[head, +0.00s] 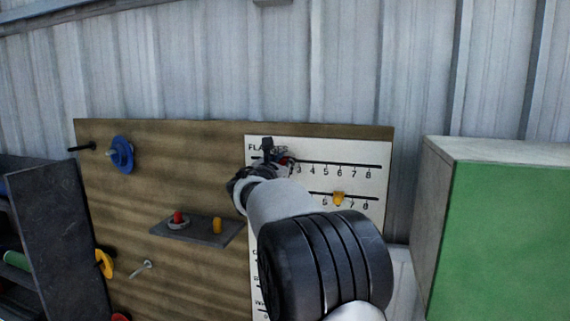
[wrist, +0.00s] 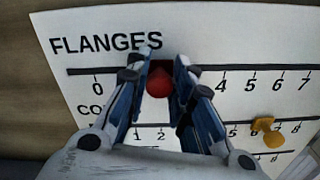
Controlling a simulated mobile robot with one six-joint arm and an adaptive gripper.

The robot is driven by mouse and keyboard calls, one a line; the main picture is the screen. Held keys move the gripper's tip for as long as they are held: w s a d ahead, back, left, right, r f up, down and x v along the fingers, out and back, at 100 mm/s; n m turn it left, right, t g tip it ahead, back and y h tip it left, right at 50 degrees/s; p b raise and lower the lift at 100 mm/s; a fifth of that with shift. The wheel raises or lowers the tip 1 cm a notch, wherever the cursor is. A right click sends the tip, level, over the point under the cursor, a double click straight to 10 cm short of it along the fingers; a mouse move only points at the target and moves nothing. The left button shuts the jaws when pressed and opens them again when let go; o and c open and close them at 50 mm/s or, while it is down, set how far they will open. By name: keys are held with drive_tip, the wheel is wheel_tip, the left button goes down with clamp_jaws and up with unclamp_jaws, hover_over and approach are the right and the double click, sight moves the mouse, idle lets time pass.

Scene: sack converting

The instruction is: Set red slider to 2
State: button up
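The red slider knob (wrist: 158,84) sits on the top track of the white FLANGES board, between the two fingers of my gripper (wrist: 161,62) in the wrist view. The fingers stand close on both sides of it; whether they press on it is not clear. The fingers hide the numbers 1 to 3 there. By the spacing of the visible numbers, the knob is near 2. In the head view, my gripper (head: 268,160) is at the left part of the top scale, and a bit of the red knob (head: 285,160) shows left of the 3.
A yellow slider (head: 338,197) sits near 6 on the second track, below and right of my gripper. A small shelf (head: 190,233) holds a red and a yellow item. A blue wheel (head: 121,154) is at the upper left. A green-fronted cabinet (head: 505,240) stands right.

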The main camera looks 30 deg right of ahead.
drive_tip(key=o, duration=0.4)
drive_tip(key=shift+a, duration=0.1)
